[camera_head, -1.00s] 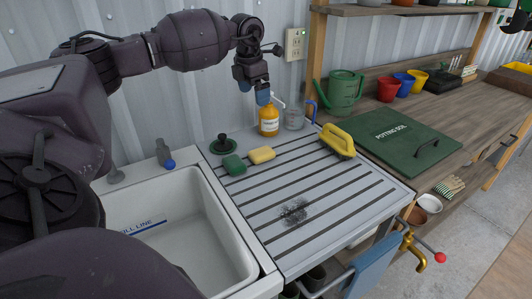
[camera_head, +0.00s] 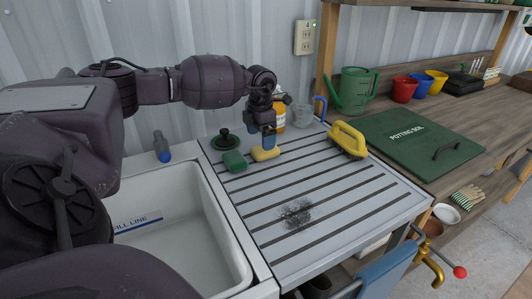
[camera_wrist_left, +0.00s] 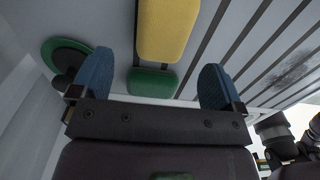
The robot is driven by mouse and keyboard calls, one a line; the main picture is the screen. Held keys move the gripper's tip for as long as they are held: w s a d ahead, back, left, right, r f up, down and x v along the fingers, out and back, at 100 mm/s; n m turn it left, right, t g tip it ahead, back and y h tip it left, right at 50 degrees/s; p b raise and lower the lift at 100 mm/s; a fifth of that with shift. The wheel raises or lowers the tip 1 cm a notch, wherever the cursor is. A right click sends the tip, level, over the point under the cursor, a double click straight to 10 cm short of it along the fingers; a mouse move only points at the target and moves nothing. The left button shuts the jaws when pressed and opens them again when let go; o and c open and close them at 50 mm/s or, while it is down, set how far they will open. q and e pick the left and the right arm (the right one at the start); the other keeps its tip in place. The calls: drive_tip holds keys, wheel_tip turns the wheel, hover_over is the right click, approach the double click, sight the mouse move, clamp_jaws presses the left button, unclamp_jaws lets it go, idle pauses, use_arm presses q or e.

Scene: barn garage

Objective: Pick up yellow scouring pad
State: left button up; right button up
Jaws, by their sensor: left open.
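The yellow scouring pad (camera_head: 265,154) lies flat on the grooved drainboard (camera_head: 330,190), to the right of a green pad (camera_head: 235,161). My left gripper (camera_head: 262,139) is open and points down just above and behind the yellow pad in the head view. In the left wrist view the yellow pad (camera_wrist_left: 168,28) lies beyond the fingertips, at the top edge and partly cut off. The green pad (camera_wrist_left: 152,82) shows between the two blue fingers there. Neither pad is held.
A green-and-black sink plug (camera_head: 224,140) stands left of the pads. Behind are an amber bottle (camera_head: 279,118) and a clear jug (camera_head: 303,115). A yellow-handled brush (camera_head: 347,139) lies to the right. The white sink (camera_head: 180,210) is at left. The front drainboard is mostly clear.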

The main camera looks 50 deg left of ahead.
sight(260, 149)
use_arm(q)
drive_tip(key=f, duration=0.5)
drive_tip(key=shift+s+b, duration=0.25)
drive_tip(key=shift+b, duration=0.05)
drive_tip(key=shift+c, duration=0.9)
drive_tip(key=c, duration=0.9)
drive_tip(key=shift+r, duration=0.5)
wheel_tip(260, 149, up, 19)
drive_tip(key=shift+r+p, duration=0.1)
drive_tip(key=shift+p, duration=0.9)
